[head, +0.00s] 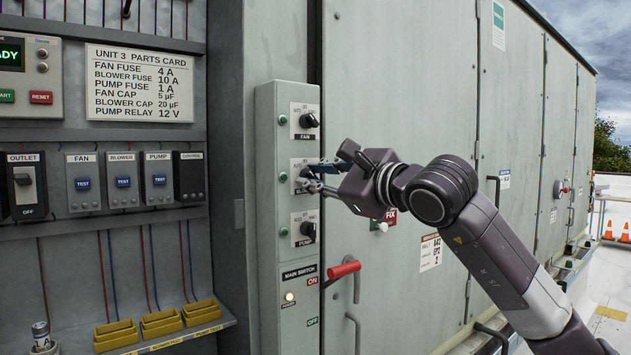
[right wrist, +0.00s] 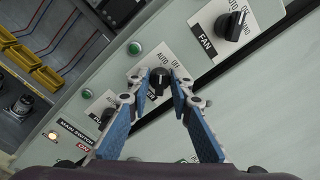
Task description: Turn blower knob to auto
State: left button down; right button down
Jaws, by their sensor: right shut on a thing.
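The blower knob (right wrist: 158,82) is the middle of three black knobs on the grey-green control panel (head: 267,200). My right gripper (head: 307,177) reaches it from the right and mostly hides it in the head view. In the right wrist view the two blue-padded fingers (right wrist: 159,88) sit on either side of the knob, shut on it. The words AUTO and OFF show just above the knob there. I cannot tell for sure which mark the knob points to. My left gripper is in neither view.
The fan knob (head: 308,121) is above and the pump knob (head: 307,230) below, both close to my fingers. A red-handled main switch (head: 343,270) sticks out lower down. Fuse boxes (head: 122,181) and yellow bins (head: 160,323) are at left.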

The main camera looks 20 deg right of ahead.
dwell(0.5)
jog(key=c, duration=1.7)
grip_release()
jog(key=shift+c, duration=0.2)
jog(key=shift+s, duration=0.1)
jog(key=v, duration=1.2)
